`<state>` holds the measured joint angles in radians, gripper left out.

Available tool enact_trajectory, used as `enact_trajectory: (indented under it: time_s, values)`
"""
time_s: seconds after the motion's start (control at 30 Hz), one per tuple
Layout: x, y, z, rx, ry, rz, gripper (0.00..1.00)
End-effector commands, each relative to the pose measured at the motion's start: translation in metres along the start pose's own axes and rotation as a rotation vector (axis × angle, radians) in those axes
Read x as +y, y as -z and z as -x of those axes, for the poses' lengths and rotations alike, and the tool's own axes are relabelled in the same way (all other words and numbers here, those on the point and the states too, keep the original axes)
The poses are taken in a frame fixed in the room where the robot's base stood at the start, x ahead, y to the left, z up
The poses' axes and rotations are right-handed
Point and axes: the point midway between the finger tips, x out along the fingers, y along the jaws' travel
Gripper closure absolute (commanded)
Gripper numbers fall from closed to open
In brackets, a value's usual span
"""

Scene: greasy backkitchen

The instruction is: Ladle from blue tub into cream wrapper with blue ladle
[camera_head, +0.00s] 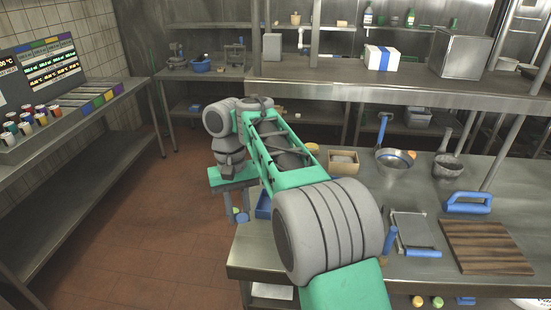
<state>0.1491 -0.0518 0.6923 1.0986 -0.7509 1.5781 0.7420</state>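My arm reaches from the bottom middle to the far left end of the steel counter. My gripper (239,207) hangs beyond the counter's left edge, small and partly hidden; its fingers cannot be made out clearly. A blue piece (263,205) shows at the counter's left end, mostly behind my arm; it may be the blue tub. A blue handle (383,127) rises at a round metal pan (393,160); I cannot tell whether it is the blue ladle. A tan box (344,161) with something pale in it stands left of the pan. I cannot identify the cream wrapper.
A raised shelf (400,94) runs behind. A side bench with cups stands left; the tiled floor between is clear.

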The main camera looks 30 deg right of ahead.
Motion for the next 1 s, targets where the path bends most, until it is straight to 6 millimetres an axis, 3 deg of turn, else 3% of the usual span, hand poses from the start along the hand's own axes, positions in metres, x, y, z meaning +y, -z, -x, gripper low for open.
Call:
enact_trajectory:
  time_s: [0.03, 0.17, 0.3, 0.5, 0.67, 1.0]
  values:
    - [0.012, 0.005, 0.013, 0.006, 0.017, -0.097, 1.00]
    - [0.052, 0.022, 0.035, 0.019, 0.080, -0.477, 1.00]
    - [0.106, 0.039, 0.056, 0.021, 0.163, -0.956, 1.00]
    - [0.174, 0.052, 0.070, 0.002, 0.272, -1.525, 1.00]
    - [0.196, 0.055, 0.071, -0.008, 0.310, -1.705, 1.00]
    - [0.202, 0.057, 0.048, -0.010, 0.312, -1.728, 1.00]
